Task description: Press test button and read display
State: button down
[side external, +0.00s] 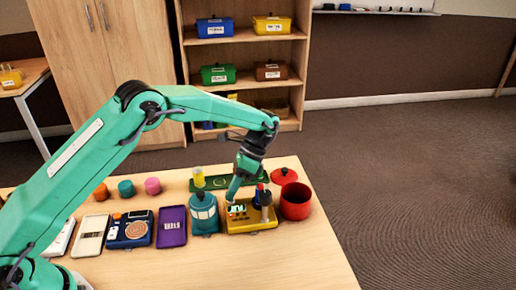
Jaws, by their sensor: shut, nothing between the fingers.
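A yellow device (262,226) lies near the front right of the table. A small green and white panel (238,211) shows on its left part, too small to read. Dark upright parts (265,197) stand at its right side. My gripper (231,202) is shut and empty, pointing down at the device's left part beside the panel. I cannot tell whether its tip touches the device. I cannot pick out a test button; the gripper may hide it.
A teal rounded object (204,215) stands close left of the device, and a red pot (296,202) close right. A red lid (284,175) and green tray (214,183) lie behind. Purple (172,227) and navy (128,230) items lie further left. The table's front right is clear.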

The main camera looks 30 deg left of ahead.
jog(key=shift+r, duration=0.4)
jog(key=shift+r, duration=0.1)
jog(key=shift+r, duration=2.4)
